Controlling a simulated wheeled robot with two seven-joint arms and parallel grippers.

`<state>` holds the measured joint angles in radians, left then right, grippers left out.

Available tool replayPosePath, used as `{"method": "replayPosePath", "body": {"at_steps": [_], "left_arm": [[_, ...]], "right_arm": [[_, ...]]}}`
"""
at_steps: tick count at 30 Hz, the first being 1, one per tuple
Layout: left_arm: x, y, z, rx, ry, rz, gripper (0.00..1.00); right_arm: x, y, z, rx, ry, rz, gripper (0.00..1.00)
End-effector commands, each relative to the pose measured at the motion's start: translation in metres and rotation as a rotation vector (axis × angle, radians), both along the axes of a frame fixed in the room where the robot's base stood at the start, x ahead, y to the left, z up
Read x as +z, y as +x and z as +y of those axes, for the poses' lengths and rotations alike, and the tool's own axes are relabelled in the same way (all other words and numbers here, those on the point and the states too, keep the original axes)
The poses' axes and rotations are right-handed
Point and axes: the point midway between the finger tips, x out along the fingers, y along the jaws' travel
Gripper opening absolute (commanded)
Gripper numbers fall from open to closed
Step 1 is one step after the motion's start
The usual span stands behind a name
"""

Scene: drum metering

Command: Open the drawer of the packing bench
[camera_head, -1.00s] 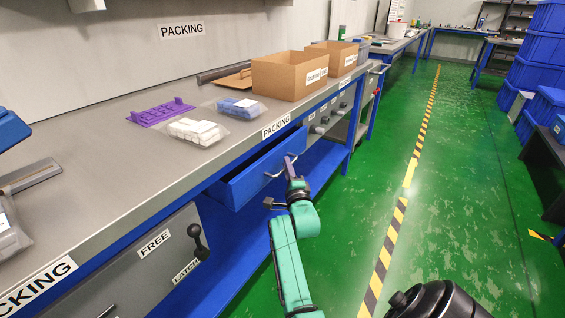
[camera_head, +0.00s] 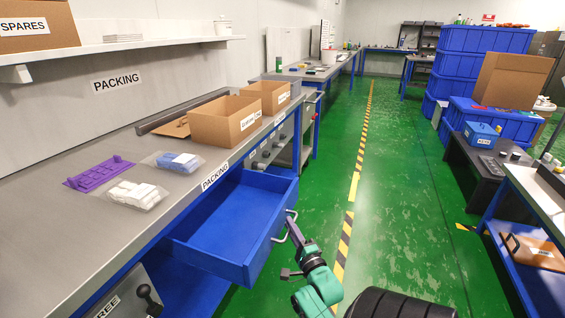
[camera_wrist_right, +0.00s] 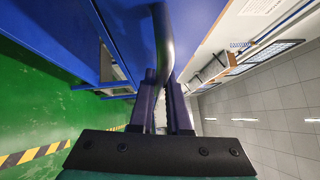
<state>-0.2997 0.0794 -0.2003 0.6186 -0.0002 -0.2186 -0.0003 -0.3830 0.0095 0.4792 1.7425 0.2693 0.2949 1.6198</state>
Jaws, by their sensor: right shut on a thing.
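The blue drawer (camera_head: 232,218) of the packing bench (camera_head: 110,225) stands pulled well out, and its inside looks empty. Its metal bar handle (camera_head: 284,228) is on the front panel. My right gripper (camera_head: 291,226) is at the handle, with its green arm coming from below. In the right wrist view the dark handle bar (camera_wrist_right: 162,45) runs between the two purple fingers of my right gripper (camera_wrist_right: 163,95), which are shut on it. My left gripper is not in view.
On the bench top are open cardboard boxes (camera_head: 225,121), bagged white parts (camera_head: 133,194), bagged blue parts (camera_head: 173,161) and a purple piece (camera_head: 98,173). A black lever (camera_head: 149,297) sits on the bench front.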

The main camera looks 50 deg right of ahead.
Motion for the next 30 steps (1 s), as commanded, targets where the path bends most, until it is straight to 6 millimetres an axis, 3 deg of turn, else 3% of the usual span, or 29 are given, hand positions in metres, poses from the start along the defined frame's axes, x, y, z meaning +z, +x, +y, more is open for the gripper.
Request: {"method": "replayPosePath", "body": {"at_steps": [13, 15, 16, 26, 30], "left_arm": [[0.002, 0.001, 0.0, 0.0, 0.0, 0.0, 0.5], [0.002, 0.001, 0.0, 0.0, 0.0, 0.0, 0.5], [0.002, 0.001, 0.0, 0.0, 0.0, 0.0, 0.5], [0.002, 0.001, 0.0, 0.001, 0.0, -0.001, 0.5], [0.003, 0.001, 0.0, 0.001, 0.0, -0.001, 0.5]], "right_arm": [[0.001, -0.003, -0.002, -0.001, -0.004, -0.003, 0.0], [0.001, -0.003, -0.002, -0.001, -0.003, -0.002, 0.34], [0.001, -0.003, -0.002, -0.001, -0.003, -0.002, 0.45], [0.0, -0.004, -0.001, 0.0, -0.001, 0.0, 0.45], [-0.002, -0.015, 0.005, 0.0, -0.001, 0.002, 0.45]]}}
